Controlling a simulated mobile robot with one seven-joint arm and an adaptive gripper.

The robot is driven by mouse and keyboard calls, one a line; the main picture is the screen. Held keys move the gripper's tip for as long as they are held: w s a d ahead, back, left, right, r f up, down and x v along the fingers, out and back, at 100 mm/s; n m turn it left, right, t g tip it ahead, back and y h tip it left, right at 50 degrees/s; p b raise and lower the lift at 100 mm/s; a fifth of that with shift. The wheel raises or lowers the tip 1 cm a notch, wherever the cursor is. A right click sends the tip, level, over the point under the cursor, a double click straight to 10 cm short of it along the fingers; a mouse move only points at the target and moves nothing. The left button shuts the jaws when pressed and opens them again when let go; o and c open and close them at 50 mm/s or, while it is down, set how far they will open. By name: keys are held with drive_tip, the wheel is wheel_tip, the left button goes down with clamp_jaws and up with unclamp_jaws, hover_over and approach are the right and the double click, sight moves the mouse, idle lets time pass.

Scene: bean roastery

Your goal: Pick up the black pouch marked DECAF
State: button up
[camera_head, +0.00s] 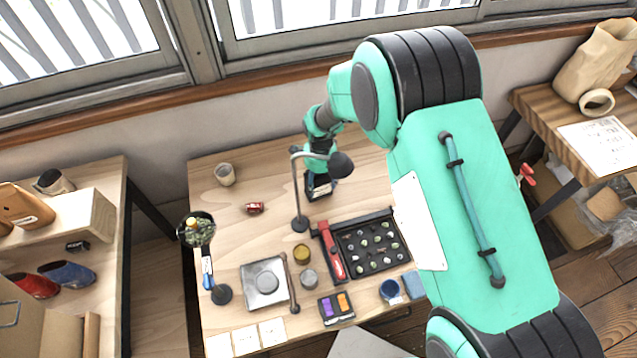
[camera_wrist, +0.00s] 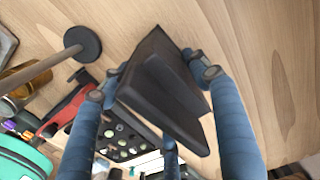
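A black pouch (camera_head: 319,186) is at the back middle of the wooden table, just right of the lamp. In the head view a bluish mark shows on it, but I cannot read a DECAF label. In the wrist view the dark pouch (camera_wrist: 165,85) fills the space between the blue fingers of my gripper (camera_wrist: 158,76). The fingertips lie against its two sides, so my gripper appears shut on it. In the head view my gripper (camera_head: 322,172) is at the top of the pouch, partly hidden by my arm. I cannot tell whether the pouch touches the table.
A desk lamp (camera_head: 298,190) stands close to the left of the pouch. A black tray (camera_head: 348,236) with several small items and a red tool (camera_head: 331,252) lie nearer. A small red item (camera_head: 254,208) and a cup (camera_head: 225,174) are to the left.

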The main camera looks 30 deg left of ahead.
drive_tip(key=c, duration=0.4)
drive_tip(key=shift+r, duration=0.15)
wheel_tip(320, 180, up, 10)
drive_tip(key=shift+f+p, duration=0.1)
drive_tip(key=shift+p, duration=0.6)
